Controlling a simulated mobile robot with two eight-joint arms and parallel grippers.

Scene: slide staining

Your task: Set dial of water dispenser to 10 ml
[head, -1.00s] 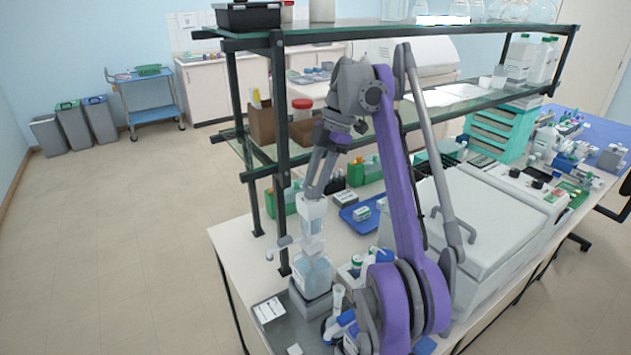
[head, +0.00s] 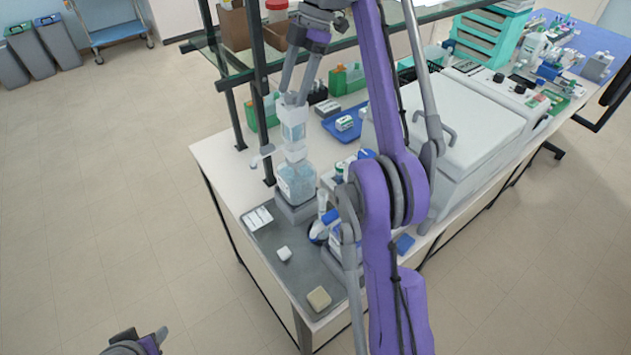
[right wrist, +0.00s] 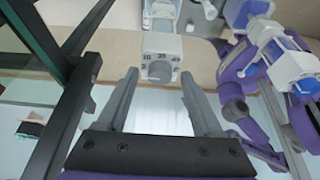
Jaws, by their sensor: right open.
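The water dispenser is a clear bottle (head: 296,182) with a white pump head (head: 293,128) and a spout to the left, upright on a grey base at the bench's near left corner. In the right wrist view the white head (right wrist: 160,42) shows dark scale marks around a grey round dial (right wrist: 160,71). My right gripper (head: 292,95) is right at the top of the head. In the right wrist view its open, empty fingers (right wrist: 159,82) lie either side of the dial's line, apparently short of it. The dial's setting is unreadable. Part of my left arm (head: 138,343) shows at the bottom edge.
Dark shelf posts (head: 262,125) stand close behind and left of the dispenser. A grey tray (head: 330,275) holds a white box (head: 257,219) and small blocks. Bottles with blue parts stand right of the dispenser. A large white machine (head: 455,125) fills the bench beyond my right arm.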

